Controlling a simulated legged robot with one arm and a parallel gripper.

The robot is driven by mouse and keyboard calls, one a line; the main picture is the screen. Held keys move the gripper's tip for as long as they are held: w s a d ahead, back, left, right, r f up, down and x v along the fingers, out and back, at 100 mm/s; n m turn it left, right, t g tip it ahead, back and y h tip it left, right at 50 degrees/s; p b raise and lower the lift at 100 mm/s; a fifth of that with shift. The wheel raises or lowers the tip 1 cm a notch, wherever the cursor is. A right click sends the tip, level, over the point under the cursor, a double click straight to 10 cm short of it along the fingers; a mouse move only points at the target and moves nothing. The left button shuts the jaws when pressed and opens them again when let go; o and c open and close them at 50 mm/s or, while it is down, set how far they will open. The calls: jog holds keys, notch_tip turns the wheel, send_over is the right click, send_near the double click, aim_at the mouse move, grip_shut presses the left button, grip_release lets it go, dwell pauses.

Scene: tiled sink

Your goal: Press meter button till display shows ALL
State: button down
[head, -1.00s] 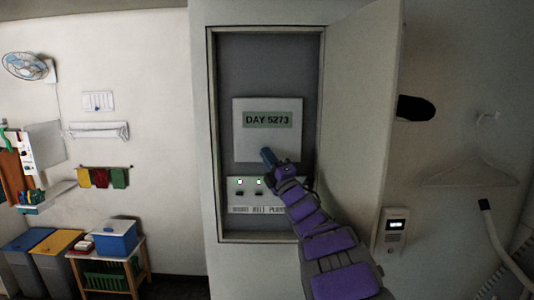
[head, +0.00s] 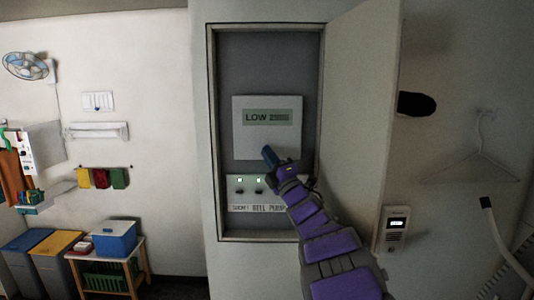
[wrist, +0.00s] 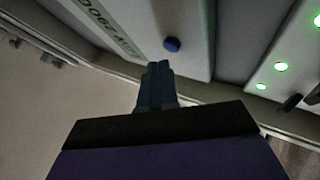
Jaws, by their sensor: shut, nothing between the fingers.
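The meter (head: 266,143) is a pale box inside an open wall cabinet. Its greenish display (head: 267,117) reads "LOW" followed by digits too blurred to read. In the wrist view, the meter's blue button (wrist: 172,44) sticks out from its lower face, and the display (wrist: 112,27) shows at a steep angle. My gripper (head: 267,152) is at the lower edge of the meter. In the wrist view my gripper (wrist: 159,68) is shut and empty, with its tips just below the button and a small gap visible. The head view hides the button behind my gripper.
A switch panel (head: 247,207) with lit green lights and small levers sits just below the meter. The cabinet's open door (head: 360,120) stands close to the right of my arm. The cabinet frame (head: 213,150) bounds the left side.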

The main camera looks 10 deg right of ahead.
dwell(0.3)
jog(key=s+b, duration=0.1)
jog(key=s, duration=0.1)
jog(key=s+a+b, duration=0.1)
jog(key=s, duration=0.2)
jog(key=shift+b, duration=0.4)
dwell(0.5)
